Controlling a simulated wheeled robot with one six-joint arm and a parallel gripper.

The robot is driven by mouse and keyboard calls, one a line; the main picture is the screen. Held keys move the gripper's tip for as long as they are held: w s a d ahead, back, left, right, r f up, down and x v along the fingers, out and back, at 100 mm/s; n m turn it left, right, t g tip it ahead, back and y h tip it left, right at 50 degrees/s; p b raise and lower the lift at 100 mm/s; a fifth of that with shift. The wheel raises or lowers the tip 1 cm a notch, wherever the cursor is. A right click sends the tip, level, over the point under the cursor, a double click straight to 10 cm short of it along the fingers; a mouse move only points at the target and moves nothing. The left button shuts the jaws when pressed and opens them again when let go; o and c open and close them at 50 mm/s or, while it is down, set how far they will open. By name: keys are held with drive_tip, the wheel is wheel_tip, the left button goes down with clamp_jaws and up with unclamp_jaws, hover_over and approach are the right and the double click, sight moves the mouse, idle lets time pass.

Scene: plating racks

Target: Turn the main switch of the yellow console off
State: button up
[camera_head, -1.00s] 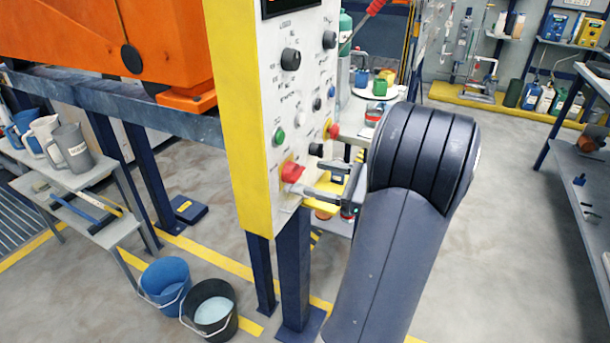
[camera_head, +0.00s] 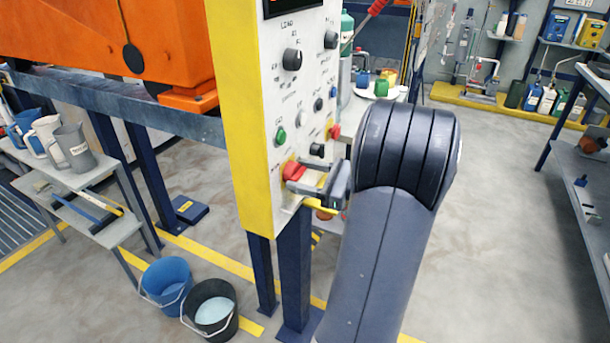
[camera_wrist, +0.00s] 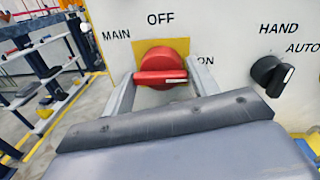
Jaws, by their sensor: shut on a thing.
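The yellow console (camera_head: 243,120) has a white front panel with the red main switch (camera_head: 294,170) low on it. In the wrist view the red switch (camera_wrist: 160,68) sits on a yellow plate between MAIN, OFF above and ON at right. Its grip bar lies level, with its white mark at the right end, towards ON. My gripper (camera_head: 303,179) is at the panel. In the wrist view its two fingers (camera_wrist: 160,75) stand at the left and right ends of the red bar, shut on it. The fingertips' exact contact is hard to see.
A black HAND/AUTO selector (camera_wrist: 271,74) is right of the switch. A green button (camera_head: 280,136) and black knobs (camera_head: 292,59) are higher on the panel. Buckets (camera_head: 212,309) stand on the floor at left. The floor at right is clear.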

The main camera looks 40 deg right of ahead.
drive_tip(key=shift+c, duration=0.7)
drive_tip(key=shift+d, duration=0.1)
drive_tip(key=shift+n+b, duration=0.3)
drive_tip(key=n+b, duration=0.2)
drive_tip(key=n, duration=0.1)
drive_tip(key=shift+n+b, duration=0.3)
drive_tip(key=shift+b, duration=0.05)
drive_tip(key=n+b, duration=0.4)
drive_tip(key=shift+h, duration=0.4)
drive_tip(key=n+b, duration=0.5)
drive_tip(key=b, duration=0.1)
drive_tip(key=n+b, duration=0.2)
drive_tip(key=b, duration=0.1)
drive_tip(key=shift+a+n+h, duration=0.2)
drive_tip(key=shift+n+h, duration=0.1)
drive_tip(key=shift+n, duration=0.1)
drive_tip(key=shift+r+n+b, duration=0.15)
drive_tip(key=shift+n+b, duration=0.35)
drive_tip(key=shift+r, duration=0.15)
